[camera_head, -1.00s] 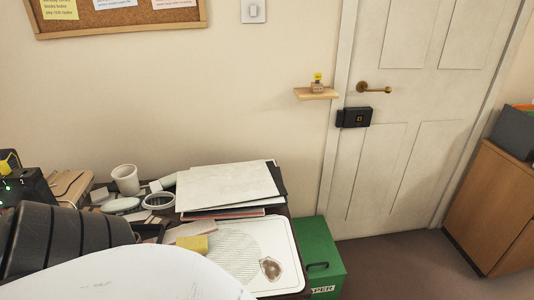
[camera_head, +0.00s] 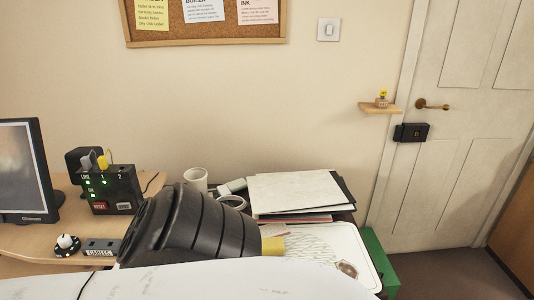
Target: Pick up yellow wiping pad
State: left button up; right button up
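The yellow wiping pad (camera_head: 273,245) lies on the left part of a white tray (camera_head: 366,254), beside a pale flat piece. Its left side is partly hidden by a large black ribbed part of my arm. The tray has a ridged area and a brown stain (camera_head: 346,269) at its right. My white arm cover fills the bottom of the view and hides the tray's front. Neither gripper's fingers can be seen.
A stack of papers and folders (camera_head: 299,193) lies behind the tray, with a white cup (camera_head: 195,179) to its left. A black box with green lights (camera_head: 112,190) and a monitor (camera_head: 26,171) stand on the desk at left. A green bin (camera_head: 381,262) stands right of the tray.

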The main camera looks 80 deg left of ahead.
aim_at(271, 247)
jog(key=k, duration=0.4)
jog(key=u, duration=0.95)
